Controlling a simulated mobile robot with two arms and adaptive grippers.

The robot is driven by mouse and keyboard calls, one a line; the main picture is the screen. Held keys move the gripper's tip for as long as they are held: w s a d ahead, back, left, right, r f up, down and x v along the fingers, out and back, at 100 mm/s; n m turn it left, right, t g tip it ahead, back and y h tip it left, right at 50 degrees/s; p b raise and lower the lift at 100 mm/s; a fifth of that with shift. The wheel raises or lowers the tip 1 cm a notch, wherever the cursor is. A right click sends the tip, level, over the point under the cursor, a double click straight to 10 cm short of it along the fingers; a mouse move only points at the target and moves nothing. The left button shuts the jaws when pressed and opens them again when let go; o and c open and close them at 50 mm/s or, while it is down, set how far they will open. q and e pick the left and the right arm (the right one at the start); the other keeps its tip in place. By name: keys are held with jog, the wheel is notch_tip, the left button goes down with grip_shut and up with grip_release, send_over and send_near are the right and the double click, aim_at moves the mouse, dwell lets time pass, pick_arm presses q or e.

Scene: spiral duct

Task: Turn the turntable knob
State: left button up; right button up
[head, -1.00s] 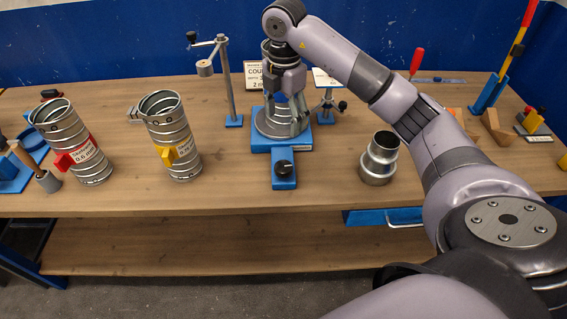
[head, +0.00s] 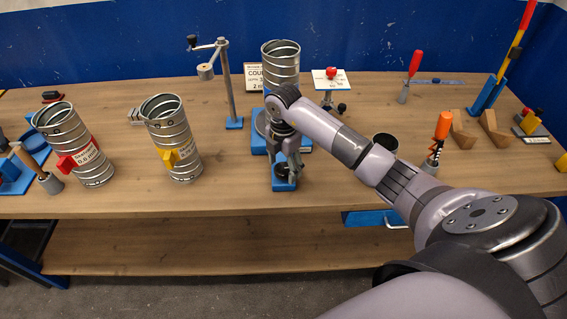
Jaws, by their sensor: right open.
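The turntable (head: 260,124) is a grey disc on a blue base (head: 258,143) at the middle of the bench. A spiral metal duct (head: 281,60) stands upright over it, its lower part hidden behind my right arm. The black knob (head: 282,170) sits on the blue tongue at the front of the base, partly covered by my fingers. My right gripper (head: 287,172) points down at the knob, open, with its fingers around or just above it; I cannot tell whether they touch. My left gripper is not in view.
Two spiral ducts, with a red tag (head: 67,162) and a yellow tag (head: 168,158), stand on the left. A crank post (head: 228,90) stands behind. A metal reducer (head: 386,141), an orange-handled tool (head: 442,126) and wooden blocks are on the right.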

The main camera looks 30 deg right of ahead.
jog(key=shift+f, duration=0.2)
jog(key=shift+c, duration=0.3)
jog(key=c, duration=1.1)
